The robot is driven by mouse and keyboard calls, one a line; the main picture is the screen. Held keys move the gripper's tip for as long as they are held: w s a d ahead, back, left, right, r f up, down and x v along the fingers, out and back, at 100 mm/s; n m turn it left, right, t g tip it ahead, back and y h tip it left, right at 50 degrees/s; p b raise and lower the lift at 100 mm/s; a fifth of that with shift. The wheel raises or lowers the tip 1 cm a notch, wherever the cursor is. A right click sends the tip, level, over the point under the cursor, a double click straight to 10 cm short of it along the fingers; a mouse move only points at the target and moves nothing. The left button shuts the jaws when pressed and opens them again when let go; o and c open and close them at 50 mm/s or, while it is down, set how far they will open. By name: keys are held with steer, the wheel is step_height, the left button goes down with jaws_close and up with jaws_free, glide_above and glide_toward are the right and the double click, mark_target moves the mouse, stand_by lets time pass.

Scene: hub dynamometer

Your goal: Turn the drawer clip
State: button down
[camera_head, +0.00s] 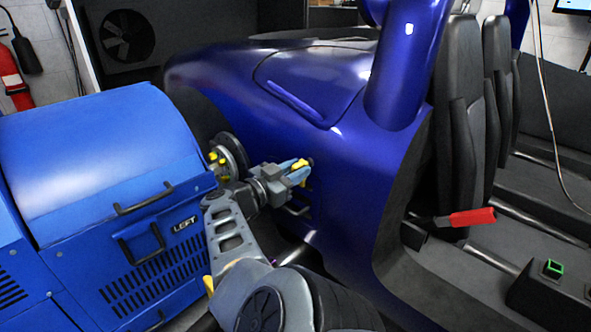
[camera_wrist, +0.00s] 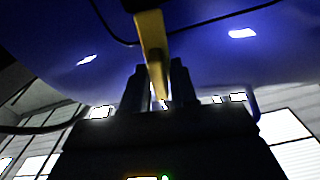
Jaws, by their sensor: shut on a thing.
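The drawer clip is a small yellow piece (camera_head: 303,181) at the side of the dark blue car body, beside my fingertips. In the wrist view the yellow clip (camera_wrist: 152,45) runs down from the top and its lower end sits between my two dark fingers. My gripper (camera_head: 299,171) reaches right to the car's side and is shut on the clip. It also shows in the wrist view (camera_wrist: 160,88). The fingers hide part of the clip, and its exact angle is hard to tell in the head view.
A blue machine marked LEFT (camera_head: 110,170) stands left of my arm. The car body (camera_head: 335,150) fills the middle. A small handle (camera_head: 297,210) sits just below my gripper. A red-gripped lever (camera_head: 471,217) and dark seats (camera_head: 462,110) are at right.

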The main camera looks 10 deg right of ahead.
steer(key=shift+n, duration=0.8)
steer(key=c, duration=1.1)
jaws_free()
steer(key=shift+p+v, duration=1)
steer(key=shift+v, duration=2.9)
